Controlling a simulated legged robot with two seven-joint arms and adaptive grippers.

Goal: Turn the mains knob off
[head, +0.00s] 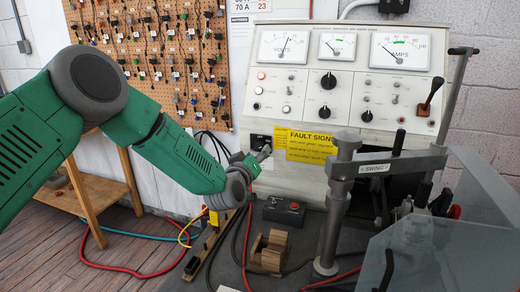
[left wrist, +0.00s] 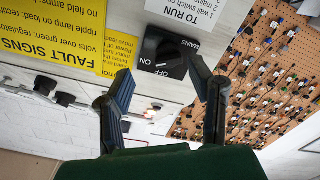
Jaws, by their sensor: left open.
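In the head view the dark mains plate (head: 258,141) is on the lower left of the white test panel, beside the yellow fault sign. My left gripper (left wrist: 160,78) is open, its two dark fingers spread to either side of the knob plate, with nothing visible between them. In the head view my left gripper (head: 259,156) is just below the plate. My right gripper is not in view.
The yellow fault sign (head: 304,145) is right of the knob. The test panel (head: 340,90) carries meters and other knobs. A grey swing clamp post (head: 335,210), a wooden block (head: 270,250) and a black box with a red button (head: 285,210) stand on the bench.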

